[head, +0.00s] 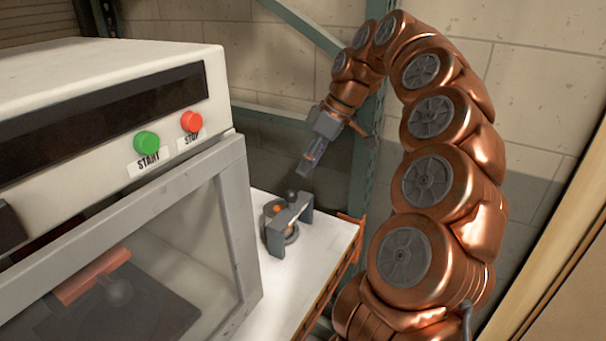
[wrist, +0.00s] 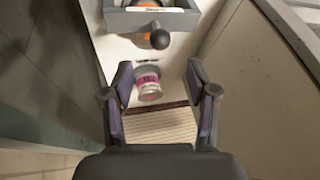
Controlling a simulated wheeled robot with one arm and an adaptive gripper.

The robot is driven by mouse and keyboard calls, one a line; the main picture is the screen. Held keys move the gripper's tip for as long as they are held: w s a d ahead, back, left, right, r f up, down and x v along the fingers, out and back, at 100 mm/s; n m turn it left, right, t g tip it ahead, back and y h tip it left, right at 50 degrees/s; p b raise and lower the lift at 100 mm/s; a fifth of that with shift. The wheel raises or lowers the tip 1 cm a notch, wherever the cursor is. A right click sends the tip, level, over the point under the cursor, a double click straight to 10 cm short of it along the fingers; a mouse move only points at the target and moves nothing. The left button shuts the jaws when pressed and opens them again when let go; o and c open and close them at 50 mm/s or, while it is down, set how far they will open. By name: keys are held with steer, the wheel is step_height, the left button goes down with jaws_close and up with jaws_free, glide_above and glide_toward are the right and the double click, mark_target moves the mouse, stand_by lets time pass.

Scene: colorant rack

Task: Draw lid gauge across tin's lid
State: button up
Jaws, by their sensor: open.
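A grey bridge-shaped frame, seemingly the lid gauge (head: 301,207), stands on the white shelf, with a dark ball knob by its top. It straddles or stands against a round grey and orange piece (head: 271,209), which may be the tin's lid; I cannot tell. In the wrist view the grey frame (wrist: 120,20) carries a white label, with the ball knob below it. A small tin (wrist: 148,86) with a magenta band shows between my open fingers; I cannot make it out in the head view. My gripper (head: 306,165) is empty, above and apart from the frame.
A white machine (head: 110,80) with green START (head: 147,143) and red STOP (head: 191,121) buttons and a clear door stands close left of the shelf (head: 330,237). The shelf has an orange edge on the right. A green post and block wall stand behind.

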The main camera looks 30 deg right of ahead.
steer(key=shift+v, duration=1.05)
